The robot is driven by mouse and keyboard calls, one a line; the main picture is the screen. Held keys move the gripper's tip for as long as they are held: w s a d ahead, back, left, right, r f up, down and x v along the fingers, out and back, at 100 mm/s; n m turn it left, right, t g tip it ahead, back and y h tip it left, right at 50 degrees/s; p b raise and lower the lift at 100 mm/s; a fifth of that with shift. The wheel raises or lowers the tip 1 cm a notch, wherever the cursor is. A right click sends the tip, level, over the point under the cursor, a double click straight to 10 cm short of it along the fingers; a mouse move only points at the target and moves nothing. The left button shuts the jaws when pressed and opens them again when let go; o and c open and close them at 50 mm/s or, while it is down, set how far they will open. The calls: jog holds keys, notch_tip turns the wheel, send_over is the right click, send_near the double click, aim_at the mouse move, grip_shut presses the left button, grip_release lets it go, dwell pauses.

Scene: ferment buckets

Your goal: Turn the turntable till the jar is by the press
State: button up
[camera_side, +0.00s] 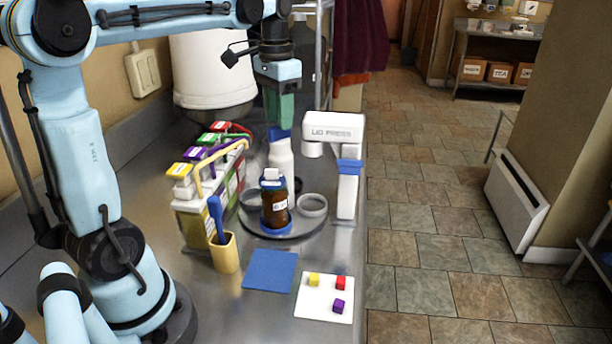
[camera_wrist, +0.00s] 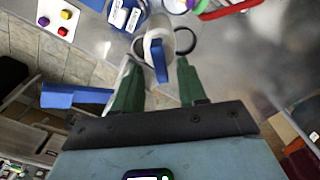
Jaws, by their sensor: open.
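The brown jar (camera_side: 276,212), with a white label and a blue and white top, stands upright at the front of the grey turntable (camera_side: 292,233). A white bottle-like post (camera_side: 281,160) with a blue top (camera_side: 278,133) stands behind the jar. The white lid press (camera_side: 334,127) stands to the right, its head over the turntable's right rear side. My gripper (camera_side: 280,112) hangs above the blue-topped post, its green fingers pointing down. In the wrist view my gripper (camera_wrist: 158,88) is open, with the blue part (camera_wrist: 158,68) between and beyond the fingertips. Whether they touch is unclear.
Grey rings (camera_side: 313,206) sit on the turntable beside the jar. A rack of colour-topped cartons (camera_side: 196,213) and a yellow cup (camera_side: 225,254) stand to the left. A blue mat (camera_side: 270,270) and a white card (camera_side: 325,307) with coloured cubes lie in front. A white bucket (camera_side: 207,75) stands behind.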

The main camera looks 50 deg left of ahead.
jog(key=shift+f, duration=1.2)
grip_shut()
